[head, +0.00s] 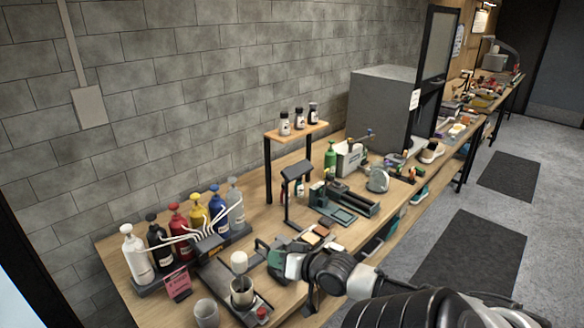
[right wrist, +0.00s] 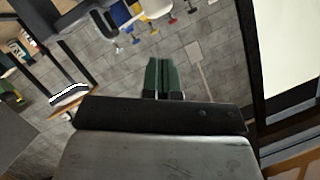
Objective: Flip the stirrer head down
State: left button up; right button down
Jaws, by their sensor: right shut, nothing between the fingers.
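The stirrer's white head (head: 239,262) shows at the lower middle of the head view. It appears just above a dark metal cup (head: 242,293) on a dark base; whether it is fully lowered cannot be told. My right gripper (head: 262,249) is to the right of the stirrer head, its green fingers pointing left, apart from the head as far as I see. In the right wrist view its green fingers (right wrist: 163,76) are together with nothing between them. The stirrer is not clearly seen in that view. My left gripper is not in view.
A grey cup (head: 206,312) stands left of the stirrer. Several coloured pump bottles (head: 178,225) with white tubes stand behind it, with a pink sign (head: 178,284) in front. A black post stand (head: 296,185) and a small wooden shelf (head: 296,131) rise behind my right gripper.

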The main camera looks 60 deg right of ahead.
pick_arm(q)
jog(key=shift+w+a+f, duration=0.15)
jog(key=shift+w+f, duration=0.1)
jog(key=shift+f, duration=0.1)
pick_arm(e)
jog(key=v, duration=0.4)
jog(key=shift+d, duration=0.1)
jog(key=shift+s, duration=0.1)
